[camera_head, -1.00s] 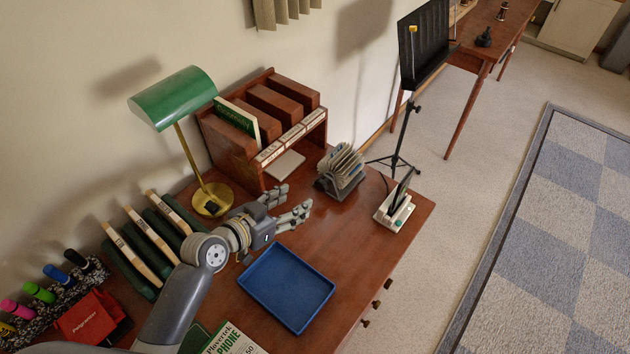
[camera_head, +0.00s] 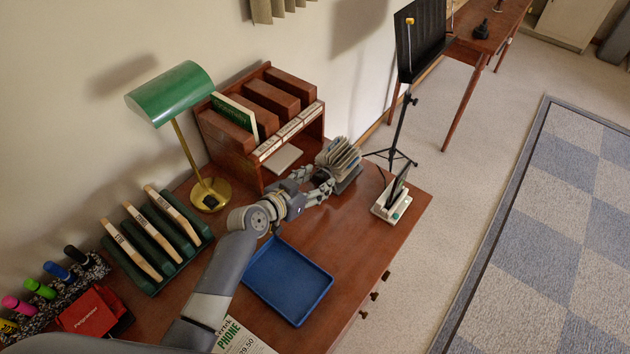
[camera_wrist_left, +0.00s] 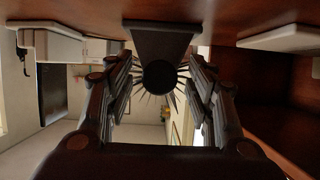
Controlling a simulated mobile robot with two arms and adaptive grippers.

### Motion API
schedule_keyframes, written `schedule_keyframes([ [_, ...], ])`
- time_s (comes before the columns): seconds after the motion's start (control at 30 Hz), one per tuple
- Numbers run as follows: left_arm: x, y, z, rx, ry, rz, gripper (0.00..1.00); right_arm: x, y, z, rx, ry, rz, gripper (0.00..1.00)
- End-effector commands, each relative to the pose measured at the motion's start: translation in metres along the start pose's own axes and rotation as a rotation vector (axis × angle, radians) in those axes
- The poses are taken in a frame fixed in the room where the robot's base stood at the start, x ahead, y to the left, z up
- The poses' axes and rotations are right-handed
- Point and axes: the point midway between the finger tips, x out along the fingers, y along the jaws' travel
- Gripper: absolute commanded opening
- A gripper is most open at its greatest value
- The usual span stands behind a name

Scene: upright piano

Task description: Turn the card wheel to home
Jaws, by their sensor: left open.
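The card wheel (camera_head: 341,157), a rotary file of pale cards on a dark stand, sits on the desk to the right of the wooden organizer. My left gripper (camera_head: 322,181) is open at the wheel's near left side. In the left wrist view, which looks upside down, the card wheel's dark round knob (camera_wrist_left: 159,76) lies between the two spread fingers (camera_wrist_left: 160,95), with card edges fanning out behind it. I cannot tell whether a finger touches it. My right gripper is not in view.
A blue tray (camera_head: 288,281) lies in front of my left arm. The wooden organizer (camera_head: 229,146) stands behind the gripper, and a green lamp (camera_head: 170,95) is left of it. A white desk device (camera_head: 391,205) stands right of the wheel. The desk's right front is clear.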

Motion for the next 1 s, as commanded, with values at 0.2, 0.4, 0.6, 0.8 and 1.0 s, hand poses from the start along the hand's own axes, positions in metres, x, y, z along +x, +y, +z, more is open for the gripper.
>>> schedule_keyframes([
  [0.2, 0.0031, 0.0002, 0.0004, 0.0, -0.001, 0.0, 0.5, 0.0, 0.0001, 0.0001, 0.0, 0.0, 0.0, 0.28],
  [0.4, 0.0029, 0.0001, 0.0003, 0.0, 0.0, 0.0, 0.37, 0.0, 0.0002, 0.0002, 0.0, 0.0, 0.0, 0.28],
  [0.6, 0.0028, 0.0001, 0.0003, 0.0, 0.0, 0.0, 0.07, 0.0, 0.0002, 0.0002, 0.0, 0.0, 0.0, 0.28],
  [0.8, 0.003, -0.0002, 0.0009, -0.01, -0.001, 0.004, 0.07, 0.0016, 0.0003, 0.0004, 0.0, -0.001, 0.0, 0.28],
  [1.0, 0.0035, -0.0015, 0.0019, -0.075, 0.0, 0.031, 0.07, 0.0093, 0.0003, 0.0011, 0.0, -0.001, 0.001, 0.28],
])
